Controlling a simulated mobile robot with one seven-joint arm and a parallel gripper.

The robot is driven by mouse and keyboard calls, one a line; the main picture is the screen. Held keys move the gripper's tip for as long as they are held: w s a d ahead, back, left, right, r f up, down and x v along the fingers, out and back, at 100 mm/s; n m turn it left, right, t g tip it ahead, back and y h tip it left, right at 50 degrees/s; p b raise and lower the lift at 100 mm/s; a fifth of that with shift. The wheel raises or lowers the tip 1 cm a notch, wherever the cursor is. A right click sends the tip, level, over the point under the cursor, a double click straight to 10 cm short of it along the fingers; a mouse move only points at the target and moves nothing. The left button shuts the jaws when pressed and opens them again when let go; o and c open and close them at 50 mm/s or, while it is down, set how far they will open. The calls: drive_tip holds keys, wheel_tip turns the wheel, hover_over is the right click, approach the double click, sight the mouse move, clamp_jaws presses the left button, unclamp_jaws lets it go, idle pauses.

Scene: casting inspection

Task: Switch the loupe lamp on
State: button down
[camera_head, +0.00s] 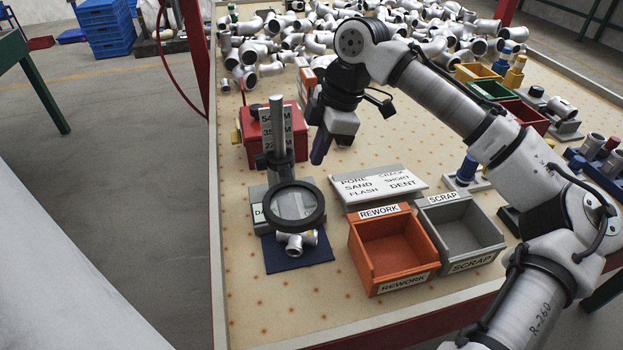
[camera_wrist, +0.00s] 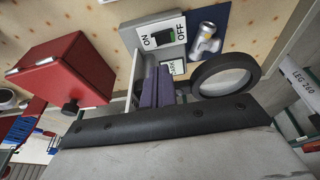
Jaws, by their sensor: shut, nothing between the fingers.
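The loupe's dark ring lens (camera_head: 296,206) stands on a grey post (camera_head: 277,120) and looks down over a pipe casting (camera_head: 296,242) on a dark blue mat (camera_head: 300,256). The loupe ring (camera_wrist: 226,76) is at right there. My gripper (camera_head: 318,156) is shut and empty, pointing down beside the post, above the table. Its purple fingers (camera_wrist: 157,88) are together, apart from the switch.
A red box (camera_head: 256,137) with number labels stands behind the post. A white defect-label board (camera_head: 378,186), an orange REWORK bin (camera_head: 362,262) and a grey SCRAP bin (camera_head: 483,255) are to the right. Many pipe castings cover the far table. The left table strip is clear.

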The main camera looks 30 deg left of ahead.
drive_tip(key=x, duration=0.5)
drive_tip(key=w+x, duration=0.1)
drive_tip(key=x, duration=0.2)
drive_tip(key=shift+d+f, duration=0.15)
drive_tip(key=shift+d, duration=0.05)
drive_tip(key=shift+a+p, duration=0.15)
drive_tip(key=shift+p, duration=0.7)
drive_tip(key=shift+w+f+g, duration=0.15)
drive_tip(key=shift+f+g, duration=0.1)
drive_tip(key=shift+g, duration=0.05)
drive_tip(key=shift+s+d+r+p, duration=0.25)
drive_tip(key=shift+s+d+p, duration=0.15)
drive_tip(key=shift+s+d, duration=0.2)
drive_tip(key=shift+w, duration=0.1)
